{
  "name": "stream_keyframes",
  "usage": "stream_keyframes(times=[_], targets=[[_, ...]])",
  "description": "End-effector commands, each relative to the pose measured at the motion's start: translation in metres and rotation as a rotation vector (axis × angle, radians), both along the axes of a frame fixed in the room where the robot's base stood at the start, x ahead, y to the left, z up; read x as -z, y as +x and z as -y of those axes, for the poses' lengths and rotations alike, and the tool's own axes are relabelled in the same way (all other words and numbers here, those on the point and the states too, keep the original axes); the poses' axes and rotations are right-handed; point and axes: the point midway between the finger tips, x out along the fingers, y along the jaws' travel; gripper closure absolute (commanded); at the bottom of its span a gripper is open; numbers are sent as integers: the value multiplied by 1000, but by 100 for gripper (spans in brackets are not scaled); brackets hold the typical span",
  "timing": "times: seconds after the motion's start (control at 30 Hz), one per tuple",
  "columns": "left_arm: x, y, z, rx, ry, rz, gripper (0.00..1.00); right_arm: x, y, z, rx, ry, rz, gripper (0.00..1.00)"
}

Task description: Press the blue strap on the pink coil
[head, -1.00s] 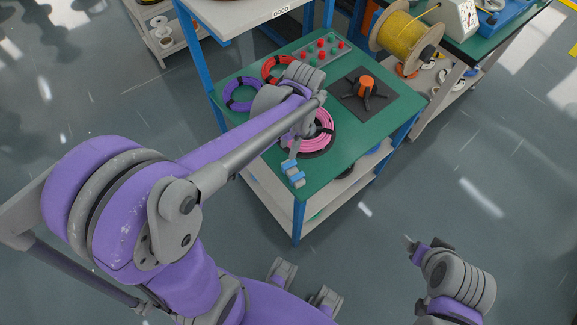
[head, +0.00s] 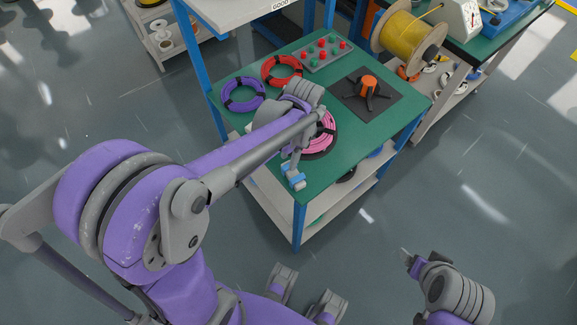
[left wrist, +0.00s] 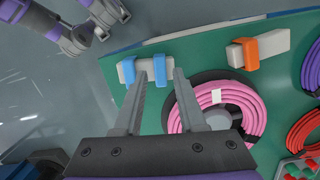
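The pink coil (head: 325,137) lies on a dark round base on the green table, partly hidden by my left arm in the head view. In the left wrist view the pink coil (left wrist: 246,105) shows a white patch. Two blue straps (left wrist: 160,66) (left wrist: 127,71) sit on a pale block at the table edge; they also show in the head view (head: 296,182). My left gripper (left wrist: 160,76) is open, fingers apart, its tips at the pale block beside the coil; contact cannot be told. My right gripper (head: 410,257) is off the table at lower right; its opening is unclear.
An orange clip (left wrist: 244,54) sits on another pale block on the table. Purple (head: 243,94) and red (head: 281,70) coils lie farther back. A button panel (head: 326,52), an orange-hubbed fixture (head: 367,84) and a yellow cable spool (head: 408,38) stand beyond.

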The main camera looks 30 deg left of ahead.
Motion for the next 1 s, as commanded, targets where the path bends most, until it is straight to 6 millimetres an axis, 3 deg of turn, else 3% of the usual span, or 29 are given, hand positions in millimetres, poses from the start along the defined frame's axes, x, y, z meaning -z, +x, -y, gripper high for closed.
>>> stream_keyframes(times=[1.0], targets=[[24,0,0,0,0,0,60,20,-3,0,0,0,-7,21]])
